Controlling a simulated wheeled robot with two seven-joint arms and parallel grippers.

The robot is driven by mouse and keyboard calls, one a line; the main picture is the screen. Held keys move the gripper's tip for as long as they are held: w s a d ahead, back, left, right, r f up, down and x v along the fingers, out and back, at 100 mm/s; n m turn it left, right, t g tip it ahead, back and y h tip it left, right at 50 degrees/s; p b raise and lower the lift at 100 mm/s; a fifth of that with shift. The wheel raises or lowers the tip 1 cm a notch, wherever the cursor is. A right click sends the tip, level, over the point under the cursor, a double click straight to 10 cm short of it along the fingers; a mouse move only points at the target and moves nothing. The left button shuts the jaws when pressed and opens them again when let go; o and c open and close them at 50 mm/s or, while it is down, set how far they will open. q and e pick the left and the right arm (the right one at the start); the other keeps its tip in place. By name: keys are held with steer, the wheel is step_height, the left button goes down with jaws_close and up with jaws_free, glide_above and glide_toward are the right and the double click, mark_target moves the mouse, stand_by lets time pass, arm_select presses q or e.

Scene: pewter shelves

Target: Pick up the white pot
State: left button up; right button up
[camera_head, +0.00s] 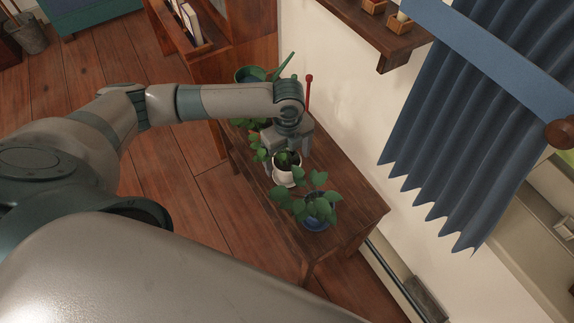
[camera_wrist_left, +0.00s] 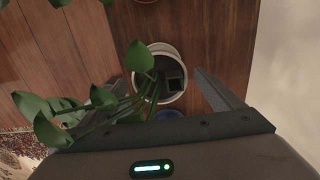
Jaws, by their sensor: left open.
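The white pot (camera_head: 285,177) holds a small leafy plant and stands on the wooden bench, between other plants. It also shows in the left wrist view, with its pale rim (camera_wrist_left: 170,48) seen from above and dark inside. My left gripper (camera_head: 288,155) is over the pot, pointing down, and partly covers it. In the left wrist view the open fingers of my left gripper (camera_wrist_left: 167,88) appear on either side of the pot, with nothing held. Green leaves cover the pot's left side there. I cannot tell whether the fingers touch it. My right gripper is not in view.
A blue pot (camera_head: 317,219) with a leafy plant stands close by on the wooden bench (camera_head: 352,196). A green watering can (camera_head: 250,74) and a red rod (camera_head: 308,92) are behind my left wrist. The wall (camera_head: 350,110) rises right beside the bench.

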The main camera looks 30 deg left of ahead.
mark_target(288, 162)
arm_select(q)
steer(key=shift+f, duration=0.1)
steer(key=shift+c, duration=0.6)
steer(key=c, duration=2)
steer(key=shift+w+r, duration=0.1)
steer(key=shift+r, duration=0.1)
step_height(288, 162, up, 10)
steer(key=shift+f, duration=0.15)
